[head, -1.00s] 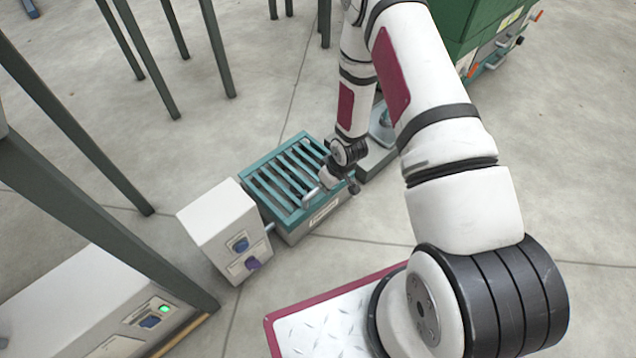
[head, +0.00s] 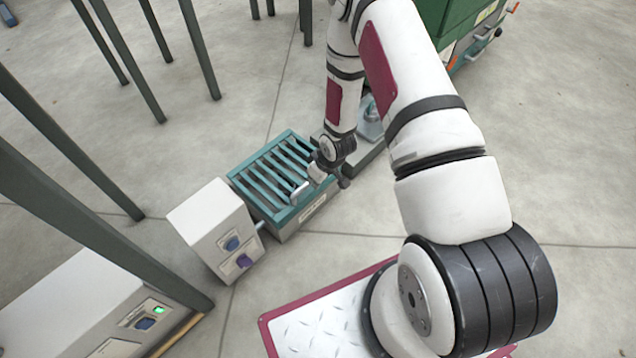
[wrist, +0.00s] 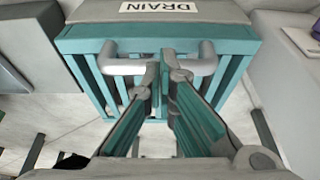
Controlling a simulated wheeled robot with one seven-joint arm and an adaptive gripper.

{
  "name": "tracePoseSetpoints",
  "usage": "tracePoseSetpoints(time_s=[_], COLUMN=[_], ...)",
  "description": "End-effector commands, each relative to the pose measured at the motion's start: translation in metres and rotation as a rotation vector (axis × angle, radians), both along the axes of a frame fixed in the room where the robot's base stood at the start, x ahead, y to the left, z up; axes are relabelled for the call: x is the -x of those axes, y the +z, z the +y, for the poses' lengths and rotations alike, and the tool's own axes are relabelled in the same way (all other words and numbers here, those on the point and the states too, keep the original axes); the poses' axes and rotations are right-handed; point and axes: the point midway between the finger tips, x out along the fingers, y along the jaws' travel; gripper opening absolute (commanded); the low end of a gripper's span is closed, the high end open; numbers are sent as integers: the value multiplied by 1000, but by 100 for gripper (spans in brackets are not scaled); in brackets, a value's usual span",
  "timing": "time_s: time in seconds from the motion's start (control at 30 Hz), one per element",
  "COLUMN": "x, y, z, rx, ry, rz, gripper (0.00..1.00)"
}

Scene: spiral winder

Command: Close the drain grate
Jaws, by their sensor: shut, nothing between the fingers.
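The drain grate (head: 268,177) is a teal slatted panel on top of a box-shaped drain unit (head: 290,228). It looks flat on the box, but I cannot tell whether it sits fully flush. In the wrist view the grate's teal slats (wrist: 88,78) lie beyond my fingers, by a white "DRAIN" label. A grey bar handle (wrist: 112,66) is on the grate; it also shows in the head view (head: 299,193). My gripper (wrist: 165,72) is shut and empty, its fingertips at the handle's middle, hiding part of it. I cannot tell whether they touch it.
A white control box (head: 215,225) with blue and purple knobs stands left of the drain unit. A low grey unit (head: 372,140) stands close behind my gripper. Grey-green posts (head: 100,180) rise at the left. Open concrete floor (head: 480,180) lies to the right.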

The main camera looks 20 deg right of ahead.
Motion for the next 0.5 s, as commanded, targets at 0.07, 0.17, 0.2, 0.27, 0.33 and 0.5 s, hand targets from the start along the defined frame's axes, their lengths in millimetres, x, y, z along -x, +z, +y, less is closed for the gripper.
tracePoseSetpoints(time_s=[0.07,0.17,0.2,0.27,0.33,0.5], x=[-7,14,22,32,45,71], y=[18,16,16,16,17,18], z=[3,-5,-8,-12,-18,-29], rx=[-1,0,-1,0,0,0], ry=[2,-1,-2,-1,-3,-2], rz=[-3,6,7,6,4,3], gripper=[0,0,0,0,0,0])
